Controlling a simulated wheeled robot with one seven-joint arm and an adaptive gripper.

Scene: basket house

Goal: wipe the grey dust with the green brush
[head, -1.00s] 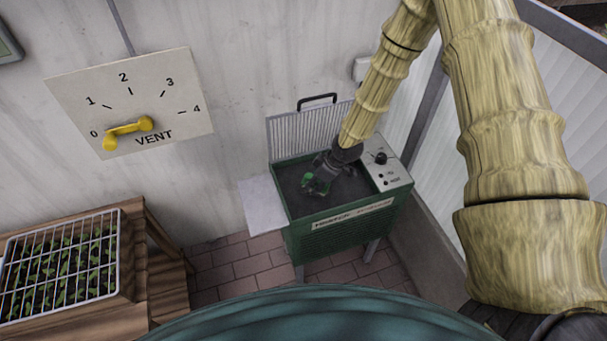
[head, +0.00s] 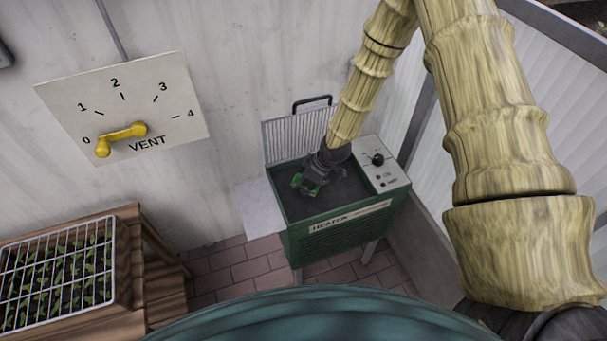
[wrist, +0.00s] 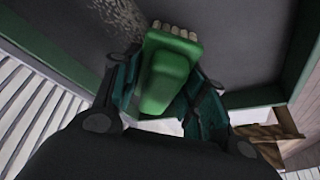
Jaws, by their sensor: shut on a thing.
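My gripper (head: 310,182) is inside the open top of the green heater box (head: 345,228). It is shut on the green brush (wrist: 168,72), whose pale bristles point away from my gripper in the wrist view. In the head view only small green parts of the brush (head: 297,181) show beside the fingers. A speckled patch of grey dust (wrist: 124,16) lies on the dark floor of the box, up and to the left of the bristles in the wrist view. I cannot tell whether the bristles touch the floor.
A ribbed lid (head: 297,132) with a black handle stands open behind the box. A control panel (head: 383,170) with a knob is at its right and a pale flap (head: 262,208) at its left. A barred seedling tray (head: 60,275) and a vent dial (head: 125,108) are further left.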

